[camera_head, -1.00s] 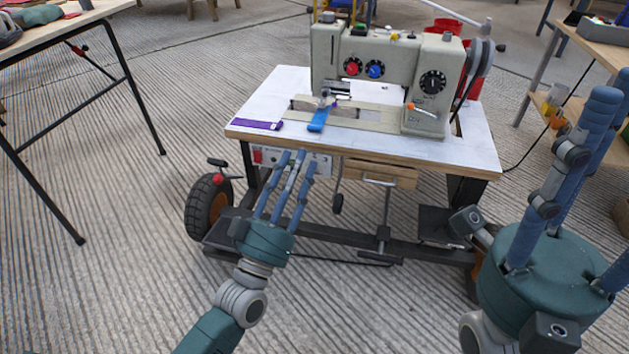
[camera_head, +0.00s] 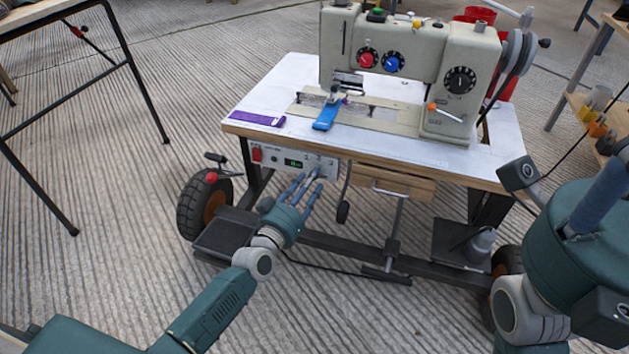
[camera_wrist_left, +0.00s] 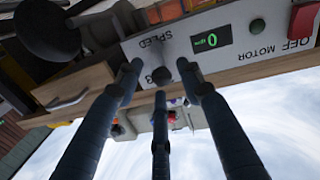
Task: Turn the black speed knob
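The white control panel (camera_head: 272,154) under the table's front edge carries a red switch, a green display and a SPEED label. In the left wrist view, the panel (camera_wrist_left: 232,24) appears upside down and its display (camera_wrist_left: 210,40) reads 0. A dark knob, apparently the speed knob (camera_wrist_left: 184,64), shows near the SPEED label, between my fingertips; contact cannot be told. My left gripper (camera_head: 312,178) is open, its three fingers spread and pointing at the panel's right part; it also shows in the left wrist view (camera_wrist_left: 165,82). My right gripper (camera_head: 600,195) is partly cut off at the right edge.
A sewing machine (camera_head: 410,50) with red, blue and black dials stands on the white table (camera_head: 275,90). A wooden drawer (camera_head: 395,184) and a dark hanging lever (camera_head: 343,211) are right of the panel. A wheel (camera_head: 205,205) stands left. Another table (camera_head: 60,15) is at far left.

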